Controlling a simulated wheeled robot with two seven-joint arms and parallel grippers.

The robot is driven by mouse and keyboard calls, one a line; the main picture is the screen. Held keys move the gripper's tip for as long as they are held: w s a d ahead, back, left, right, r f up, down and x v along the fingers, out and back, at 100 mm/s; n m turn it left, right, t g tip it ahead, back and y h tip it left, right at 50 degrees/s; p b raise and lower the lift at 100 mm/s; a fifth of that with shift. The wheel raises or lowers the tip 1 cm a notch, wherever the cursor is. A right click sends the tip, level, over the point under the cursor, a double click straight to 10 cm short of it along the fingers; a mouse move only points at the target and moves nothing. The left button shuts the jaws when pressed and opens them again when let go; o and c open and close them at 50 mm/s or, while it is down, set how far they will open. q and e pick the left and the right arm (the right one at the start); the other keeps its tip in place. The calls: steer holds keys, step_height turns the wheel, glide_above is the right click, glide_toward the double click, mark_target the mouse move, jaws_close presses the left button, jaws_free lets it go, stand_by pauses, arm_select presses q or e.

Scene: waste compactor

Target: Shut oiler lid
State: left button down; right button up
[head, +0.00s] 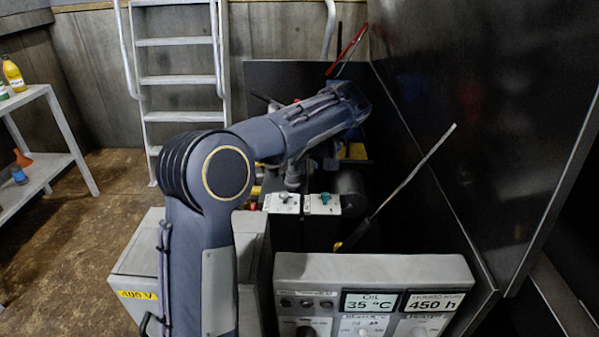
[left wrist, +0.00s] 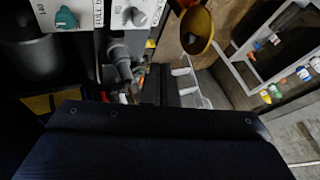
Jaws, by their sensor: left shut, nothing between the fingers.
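My left arm reaches from the bottom of the head view over the machine, and its wrist end covers part of what lies beneath. My left gripper is shut and empty; its dark, wide shape (left wrist: 155,118) fills the lower part of the left wrist view. A round yellow-rimmed piece (left wrist: 212,32), possibly the oiler lid, stands tilted beyond it at the top of that view, apart from the gripper. I cannot tell for sure which part is the oiler or how far its lid is open. My right gripper is out of view.
Control boxes with a green knob (head: 325,198) stand below my forearm. A panel with lit displays (head: 371,302) is in front. A dark wall (head: 480,110) closes the right side. A ladder (head: 180,80) and a shelf (head: 40,172) with bottles are at the left.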

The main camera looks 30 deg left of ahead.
arm_select(q)
steer(key=b+x, duration=0.2)
steer(key=x, duration=0.7)
steer(key=shift+a+f+b, duration=0.1)
steer(key=shift+f+b, duration=0.15)
steer(key=shift+b, duration=0.05)
steer(key=s+a, duration=0.1)
steer(key=a, duration=0.1)
steer(key=s+a+b, duration=0.1)
steer(key=shift+a+f, duration=0.15)
steer(key=shift+a, duration=0.25)
steer(key=shift+s, duration=0.1)
